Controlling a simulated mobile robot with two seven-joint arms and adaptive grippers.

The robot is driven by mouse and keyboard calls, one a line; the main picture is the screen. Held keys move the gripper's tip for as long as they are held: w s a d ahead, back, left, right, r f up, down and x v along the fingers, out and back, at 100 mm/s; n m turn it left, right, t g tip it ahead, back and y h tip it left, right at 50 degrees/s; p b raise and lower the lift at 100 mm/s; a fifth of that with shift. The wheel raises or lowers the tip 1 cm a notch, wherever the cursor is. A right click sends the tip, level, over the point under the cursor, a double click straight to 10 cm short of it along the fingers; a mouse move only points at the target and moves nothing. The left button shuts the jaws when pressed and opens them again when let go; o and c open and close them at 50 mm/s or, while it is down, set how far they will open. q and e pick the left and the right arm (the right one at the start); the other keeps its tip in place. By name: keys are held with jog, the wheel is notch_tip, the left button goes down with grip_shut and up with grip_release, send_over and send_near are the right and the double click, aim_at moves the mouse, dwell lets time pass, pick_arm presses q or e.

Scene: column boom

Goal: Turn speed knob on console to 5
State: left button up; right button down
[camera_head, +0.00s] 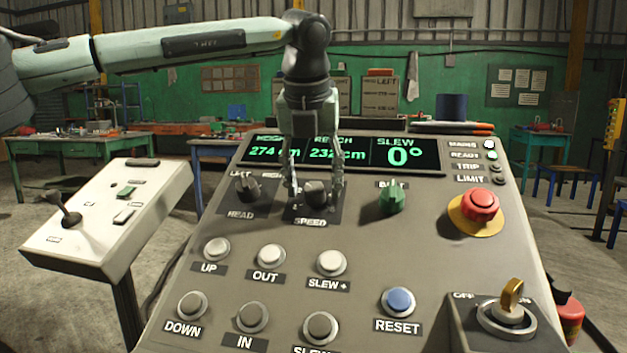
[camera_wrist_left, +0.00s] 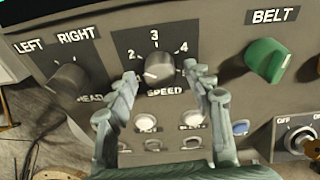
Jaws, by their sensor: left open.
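The console (camera_head: 420,260) fills the front of the head view. Its dark speed knob (camera_head: 316,193) sits on a black plate labelled SPEED. In the left wrist view the speed knob (camera_wrist_left: 158,66) has 2, 3 and 4 around its top; no 5 can be read there. A pale mark shows on the knob's lower left side. My left gripper (camera_head: 316,200) comes down from above, open, with one finger on each side of the knob. In the wrist view its fingertips (camera_wrist_left: 164,78) flank the knob; I cannot tell whether they touch it. My right gripper is not in view.
The head knob (camera_head: 247,188) is close on the left, the green belt knob (camera_head: 391,197) on the right. The red emergency button (camera_head: 480,205), white push buttons (camera_head: 331,262), blue reset button (camera_head: 398,301) and key switch (camera_head: 508,310) also stand up from the panel.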

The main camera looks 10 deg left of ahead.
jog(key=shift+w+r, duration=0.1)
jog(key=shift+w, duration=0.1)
pick_arm(q)
jog(key=shift+c, duration=1.1)
jog(key=c, duration=0.9)
jog(key=shift+c, duration=0.2)
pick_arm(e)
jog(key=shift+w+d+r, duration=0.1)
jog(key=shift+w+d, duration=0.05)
